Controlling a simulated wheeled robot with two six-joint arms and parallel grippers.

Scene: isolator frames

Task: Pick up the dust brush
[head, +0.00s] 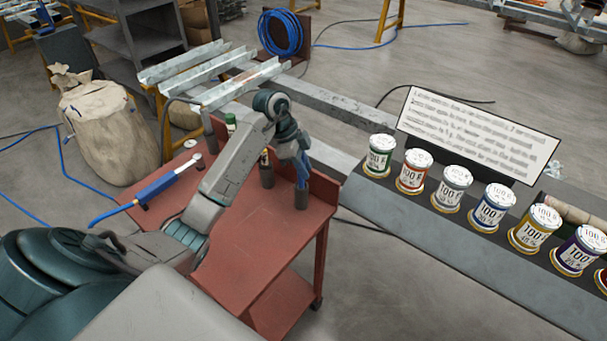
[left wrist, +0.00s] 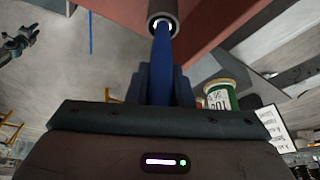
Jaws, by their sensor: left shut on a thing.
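The dust brush (left wrist: 163,48) shows as a blue handle standing in a grey cylindrical holder (head: 301,199) on the red cart. Its lower end is hidden inside the holder. My left gripper (head: 303,167) points down above the holder and is shut on the handle. In the left wrist view the dark blue fingers lie on both sides of the handle, which runs into the holder mouth (left wrist: 162,14). A dark jointed part at the left edge of that view looks like my right gripper (left wrist: 20,40); its fingers are too small to tell.
The red cart (head: 262,250) also carries a second holder (head: 266,174), a green-capped bottle (head: 230,124) and a long blue-handled tool (head: 155,186). Several paint cans and a sign (head: 478,135) stand on a grey bench to the right. A sack (head: 108,133) stands left.

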